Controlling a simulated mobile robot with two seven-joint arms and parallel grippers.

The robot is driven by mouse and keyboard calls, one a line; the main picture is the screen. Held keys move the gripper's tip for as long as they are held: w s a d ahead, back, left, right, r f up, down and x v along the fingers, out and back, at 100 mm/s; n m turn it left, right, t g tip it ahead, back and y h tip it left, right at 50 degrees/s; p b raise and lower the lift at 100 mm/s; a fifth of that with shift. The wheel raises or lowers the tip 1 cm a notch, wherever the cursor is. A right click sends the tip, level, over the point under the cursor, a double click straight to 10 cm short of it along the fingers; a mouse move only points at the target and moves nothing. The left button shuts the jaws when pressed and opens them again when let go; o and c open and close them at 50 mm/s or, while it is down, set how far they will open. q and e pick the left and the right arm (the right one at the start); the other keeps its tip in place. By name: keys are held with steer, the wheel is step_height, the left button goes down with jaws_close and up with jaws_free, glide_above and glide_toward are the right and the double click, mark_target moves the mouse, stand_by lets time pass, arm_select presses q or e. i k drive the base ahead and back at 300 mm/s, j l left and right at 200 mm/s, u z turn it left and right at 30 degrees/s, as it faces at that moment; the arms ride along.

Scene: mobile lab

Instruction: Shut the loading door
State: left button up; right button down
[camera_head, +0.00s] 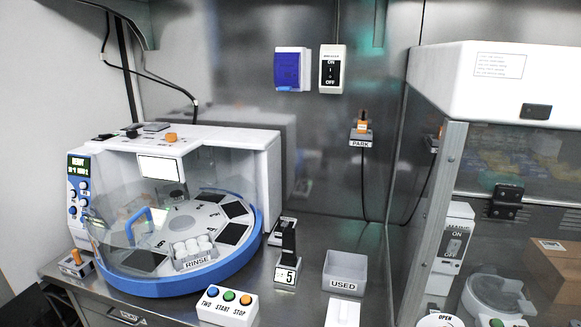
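The machine (225,150) with a white housing and blue base ring stands on the steel bench at the left. A clear curved door (112,218) with a blue handle (150,222) covers the front left of its round carousel (183,223). The right front of the carousel looks uncovered, so the door appears to stand partly open; its exact edge is hard to make out. A RINSE rack (196,256) with several white round items sits at the carousel's front. Neither of my grippers is in view.
A TWO/START/STOP button box (228,308), a block marked 5 (287,272) and a USED bin (344,273) stand along the bench front. An orange-knobbed box (75,263) is at the left. A clear-fronted cabinet (500,180) fills the right.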

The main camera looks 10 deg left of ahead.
mark_target(99, 252)
steer(key=u, duration=1.4)
